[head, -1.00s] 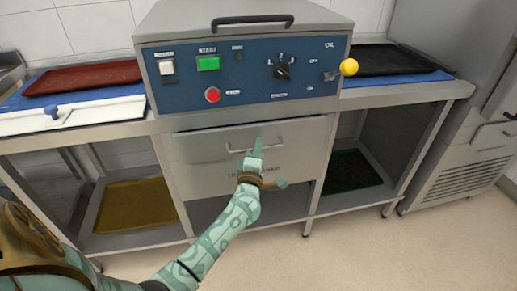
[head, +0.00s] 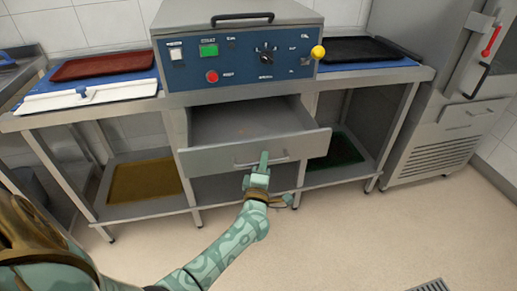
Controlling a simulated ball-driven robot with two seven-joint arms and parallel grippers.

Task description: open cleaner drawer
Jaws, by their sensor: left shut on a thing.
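The cleaner drawer (head: 215,160) is under the blue-fronted machine in the head view. It stands pulled out, and its inside shows as a bare, empty-looking grey floor. The fingers and wrist cover part of the handle. My right gripper is not in view.
The machine (head: 225,72) with a yellow knob (head: 318,52) sits on the steel bench above. A red tray (head: 103,67) and a black tray (head: 357,50) flank it. Yellow (head: 145,180) and green (head: 337,150) trays lie on the lower shelf. A steel cabinet (head: 445,120) stands right. The floor in front is clear.

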